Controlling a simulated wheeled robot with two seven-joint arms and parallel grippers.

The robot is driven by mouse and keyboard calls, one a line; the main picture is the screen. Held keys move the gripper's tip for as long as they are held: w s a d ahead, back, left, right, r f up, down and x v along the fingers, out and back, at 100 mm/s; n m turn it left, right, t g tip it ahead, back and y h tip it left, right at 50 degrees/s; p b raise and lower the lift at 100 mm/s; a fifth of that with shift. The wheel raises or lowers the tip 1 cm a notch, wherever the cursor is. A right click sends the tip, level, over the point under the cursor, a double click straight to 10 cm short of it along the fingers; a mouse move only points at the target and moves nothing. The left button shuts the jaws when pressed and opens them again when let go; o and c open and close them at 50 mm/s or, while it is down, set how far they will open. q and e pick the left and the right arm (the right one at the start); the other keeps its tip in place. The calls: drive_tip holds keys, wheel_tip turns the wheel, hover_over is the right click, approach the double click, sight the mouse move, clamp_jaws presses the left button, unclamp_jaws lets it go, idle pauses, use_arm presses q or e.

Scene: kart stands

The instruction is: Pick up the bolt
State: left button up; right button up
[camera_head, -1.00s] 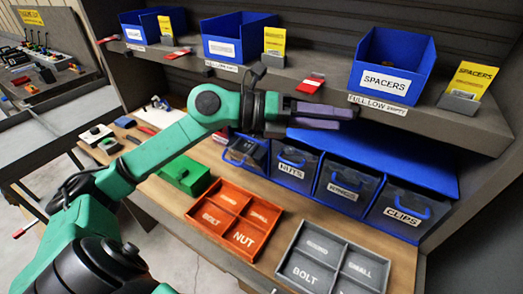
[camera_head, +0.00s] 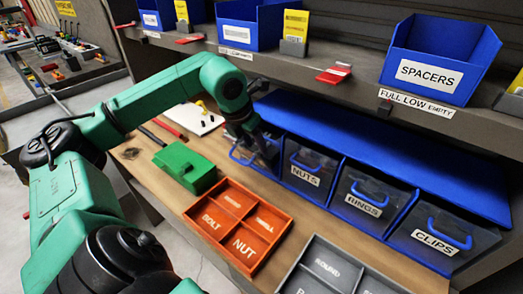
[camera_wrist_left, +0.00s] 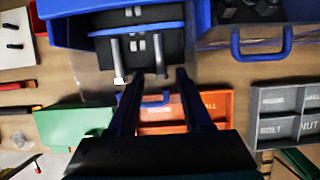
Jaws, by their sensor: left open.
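Two grey shanks that look like bolts, one left (camera_wrist_left: 117,62) and one right (camera_wrist_left: 160,58), show inside the dark leftmost blue bin (camera_wrist_left: 62,25) in the left wrist view. My left gripper (camera_wrist_left: 160,76) is open over this bin, pointing into it. The right shank appears between its fingertips; I cannot tell whether they touch. In the head view my left gripper (camera_head: 252,140) is at the leftmost bin (camera_head: 268,160) of the lower row, its fingers mostly hidden by the wrist and bin. My right gripper is out of view.
The NUTS (camera_head: 306,178), RINGS (camera_head: 367,205) and CLIPS (camera_head: 436,238) bins stand to the right, under the upper shelf (camera_head: 340,80). An orange divided tray (camera_head: 240,222), a grey tray (camera_head: 330,268) and a green box (camera_head: 186,166) lie in front on the bench.

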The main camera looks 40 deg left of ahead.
use_arm(q)
drive_tip(key=shift+x, duration=1.25)
clamp_jaws()
drive_tip(key=shift+r, duration=0.1)
